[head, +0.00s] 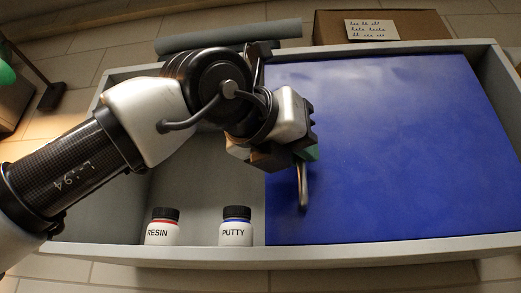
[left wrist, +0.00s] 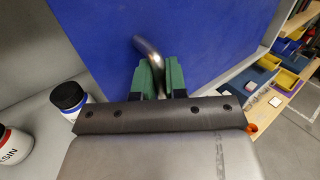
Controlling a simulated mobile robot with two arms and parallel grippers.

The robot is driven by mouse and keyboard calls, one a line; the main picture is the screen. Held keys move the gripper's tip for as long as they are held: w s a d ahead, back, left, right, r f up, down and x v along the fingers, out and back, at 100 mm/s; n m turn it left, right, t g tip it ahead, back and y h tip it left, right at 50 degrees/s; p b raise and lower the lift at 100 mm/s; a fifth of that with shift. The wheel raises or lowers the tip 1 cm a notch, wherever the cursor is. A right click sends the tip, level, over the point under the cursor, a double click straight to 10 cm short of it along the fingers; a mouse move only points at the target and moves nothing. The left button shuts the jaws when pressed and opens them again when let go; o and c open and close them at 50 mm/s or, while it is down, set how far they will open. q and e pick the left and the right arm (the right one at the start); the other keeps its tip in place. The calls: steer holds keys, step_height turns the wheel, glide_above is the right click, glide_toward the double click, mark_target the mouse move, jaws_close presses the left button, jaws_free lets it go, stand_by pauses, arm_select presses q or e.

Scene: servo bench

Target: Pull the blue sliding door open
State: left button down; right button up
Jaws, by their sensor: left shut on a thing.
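The blue sliding door (head: 400,140) covers the middle and right of a grey cabinet, and the left part of the cabinet stands open. A metal bar handle (head: 303,190) is on the door near its left edge. My left gripper (head: 308,154) is at this handle, hiding its upper part. In the left wrist view the green fingers (left wrist: 161,78) are shut on the handle (left wrist: 148,50), one on each side, with the blue door (left wrist: 200,35) behind. My right gripper is not in view.
A RESIN bottle (head: 162,230) and a PUTTY bottle (head: 235,230) stand in the open left part, near the front rim (head: 330,254). A brown box (head: 400,26) with a label and a grey roll (head: 285,28) lie behind the cabinet. Coloured bins (left wrist: 285,48) show in the left wrist view.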

arm_select(q)
steer(key=shift+s+d, duration=0.25)
steer(key=shift+d, duration=1.15)
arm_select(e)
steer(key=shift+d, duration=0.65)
arm_select(q)
steer(key=c, duration=1.5)
jaws_free()
steer(key=shift+o, duration=0.2)
steer(key=shift+a, duration=0.15)
